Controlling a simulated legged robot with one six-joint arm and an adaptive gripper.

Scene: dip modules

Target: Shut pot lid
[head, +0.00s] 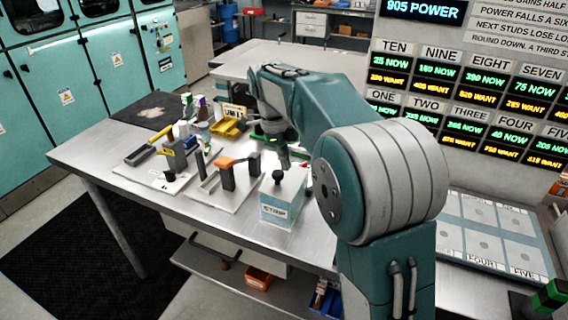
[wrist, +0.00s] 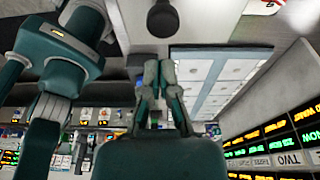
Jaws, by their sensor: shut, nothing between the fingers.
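A pale teal box (head: 283,205) with a label that seems to read "STRIP" stands at the front edge of the steel table. A black knob (head: 277,177) rises from its top; this looks like the pot and lid, but I cannot tell whether the lid sits fully shut. My gripper (head: 285,163) points down just above and behind the knob. In the wrist view my gripper (wrist: 159,66) is shut and empty, its fingertips together. A dark round knob (wrist: 163,20) shows beyond the fingertips, apart from them.
Left of the box, a board (head: 228,192) holds dark upright posts and an orange piece. Another board (head: 155,175) with tools lies further left. A yellow tray (head: 228,128) is behind. A panel with numbered white pads (head: 485,235) is at right. Bare table lies at front left.

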